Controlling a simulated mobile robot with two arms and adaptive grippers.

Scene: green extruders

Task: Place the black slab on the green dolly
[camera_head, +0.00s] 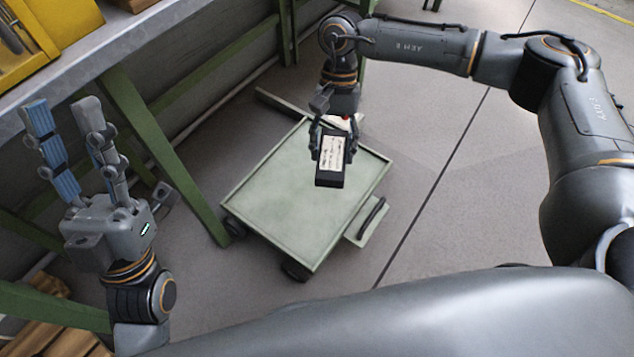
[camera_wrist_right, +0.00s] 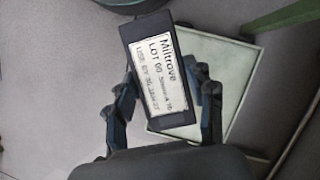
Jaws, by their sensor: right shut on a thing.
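The black slab (camera_head: 328,178) has a white printed label. My right gripper (camera_head: 332,135) is shut on it and holds it over the far part of the green dolly (camera_head: 290,215). In the right wrist view the slab (camera_wrist_right: 162,72) sits between the fingers of my right gripper (camera_wrist_right: 165,95), with the dolly's pale top (camera_wrist_right: 215,65) beyond it. Whether the slab touches the dolly cannot be told for sure; it looks raised above it. My left gripper (camera_head: 62,112) is open and empty, with fingers up, left of the dolly.
A workbench (camera_head: 150,30) with green legs (camera_head: 165,155) runs along the left, close to the dolly. A yellow bin (camera_head: 50,30) stands on it. The dolly's top looks bare, and grey floor (camera_head: 450,170) is clear to its right. Wooden pieces (camera_head: 65,340) lie at the lower left.

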